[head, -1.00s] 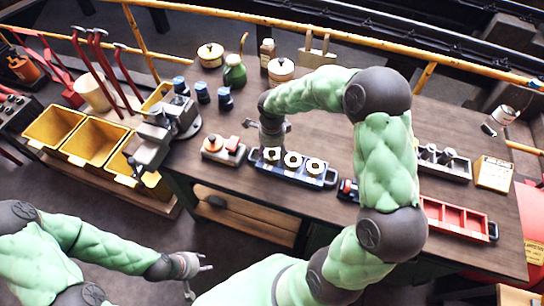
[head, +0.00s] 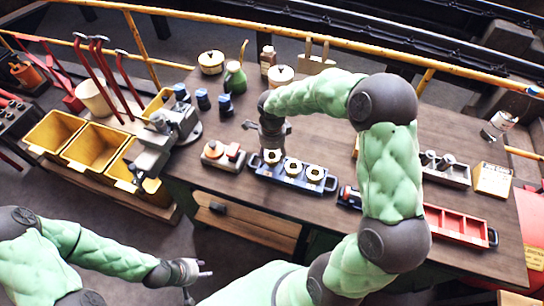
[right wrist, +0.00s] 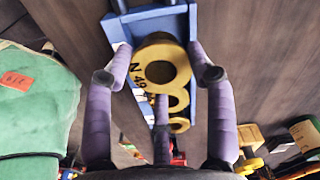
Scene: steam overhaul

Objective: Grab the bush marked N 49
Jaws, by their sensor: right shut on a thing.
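The bush marked N 49 (right wrist: 137,76) is a yellow ring with a dark bore, nearest in the right wrist view. My right gripper (right wrist: 160,62) has its purple fingers closed around it. In the head view the right gripper (head: 271,148) is over the left end of a dark blue tray (head: 290,183), with this bush (head: 271,156) just beneath it. Two other yellow bushes (head: 293,166) (head: 315,172) sit in a row in the tray. I cannot tell if the held bush is clear of its seat. My left gripper (head: 196,272) is open and empty, low beside the bench.
An orange-and-grey block (head: 222,155) stands left of the tray. A vice (head: 165,140) is on the bench's left corner. A red divided tray (head: 458,222) lies to the right. Jars and a green jug (head: 235,77) stand behind.

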